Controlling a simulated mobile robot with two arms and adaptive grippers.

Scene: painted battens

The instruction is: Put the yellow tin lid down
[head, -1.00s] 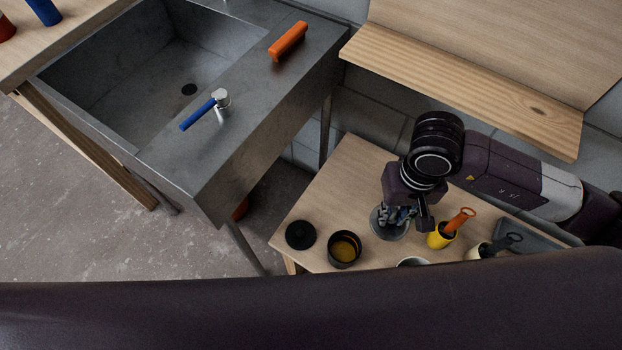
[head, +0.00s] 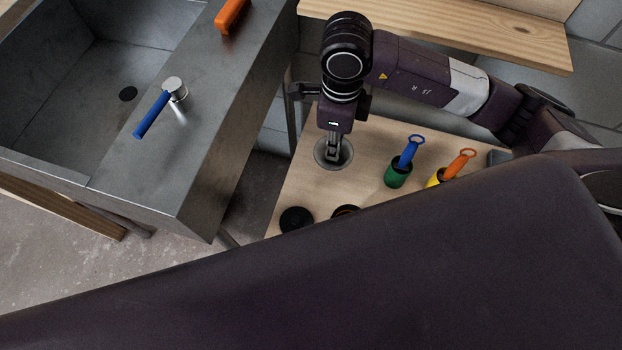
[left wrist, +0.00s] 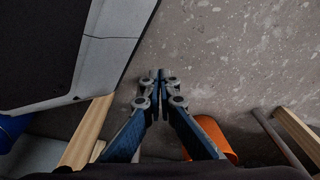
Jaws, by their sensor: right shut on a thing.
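My right gripper (head: 333,154) points down and is shut on a round grey lid (head: 321,154), which I take to be the yellow tin's lid. The lid is low over the back left of the wooden table; I cannot tell whether it touches the top. The yellow tin (head: 434,181) stands to the right, partly hidden by my arm, with an orange-handled tool (head: 460,164) in it. In the left wrist view my left gripper (left wrist: 160,76) has its fingertips together with nothing visible between them, above the concrete floor.
On the table (head: 302,187) are a green tin (head: 397,176) with a blue-handled tool, a black lid (head: 296,219) and a partly hidden dark tin (head: 345,210). A metal sink (head: 215,135) stands left, a wooden shelf (head: 450,35) behind. An orange object (left wrist: 217,138) is near my left gripper.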

